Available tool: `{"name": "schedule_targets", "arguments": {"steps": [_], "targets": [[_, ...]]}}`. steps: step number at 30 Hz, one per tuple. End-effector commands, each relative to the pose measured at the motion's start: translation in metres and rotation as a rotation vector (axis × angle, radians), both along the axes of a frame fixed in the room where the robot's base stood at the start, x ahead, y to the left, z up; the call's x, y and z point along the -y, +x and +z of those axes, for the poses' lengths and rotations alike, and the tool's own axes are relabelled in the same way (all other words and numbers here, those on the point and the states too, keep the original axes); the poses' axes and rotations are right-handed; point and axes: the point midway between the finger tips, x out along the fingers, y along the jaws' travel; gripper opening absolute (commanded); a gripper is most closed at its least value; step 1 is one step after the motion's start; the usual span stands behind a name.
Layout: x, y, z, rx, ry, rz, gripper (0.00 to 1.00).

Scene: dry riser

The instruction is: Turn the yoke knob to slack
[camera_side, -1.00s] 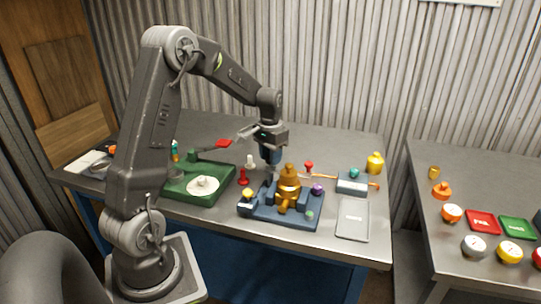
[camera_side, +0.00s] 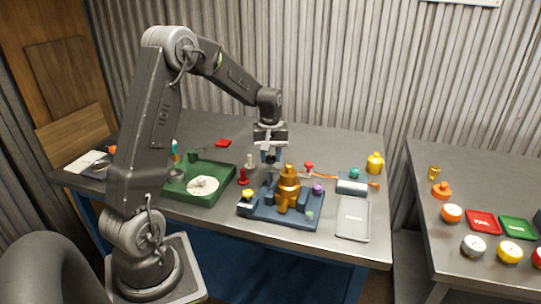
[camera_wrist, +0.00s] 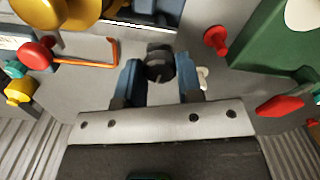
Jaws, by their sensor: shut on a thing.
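My gripper (camera_side: 270,158) points down at the back edge of the blue fixture (camera_side: 276,213), behind the brass valve body (camera_side: 289,188). In the wrist view my gripper (camera_wrist: 159,66) has its two blue fingers shut on a dark ribbed round knob (camera_wrist: 160,62), one finger on each side. I take this to be the yoke knob. Any marking for slack on it cannot be made out. In the side view the fingers and fixture hide most of the knob. The brass body (camera_wrist: 85,10) and part of the fixture (camera_wrist: 150,18) show at the wrist view's top.
A green tray (camera_side: 176,188) with a white disc lies left of the fixture. A red peg (camera_side: 243,178) and a white peg (camera_side: 250,161) stand near my gripper. A red-topped post (camera_side: 309,168), an orange rod (camera_side: 330,177) and a grey tray (camera_side: 353,220) are to the right.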

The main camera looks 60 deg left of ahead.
Motion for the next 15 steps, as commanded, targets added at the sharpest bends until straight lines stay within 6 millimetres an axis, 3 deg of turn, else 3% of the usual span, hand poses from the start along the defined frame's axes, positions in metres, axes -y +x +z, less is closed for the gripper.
{"name": "schedule_targets", "arguments": {"steps": [15], "targets": [[-0.0005,0.0010,0.0022,0.005,0.002,0.123,0.10]]}}
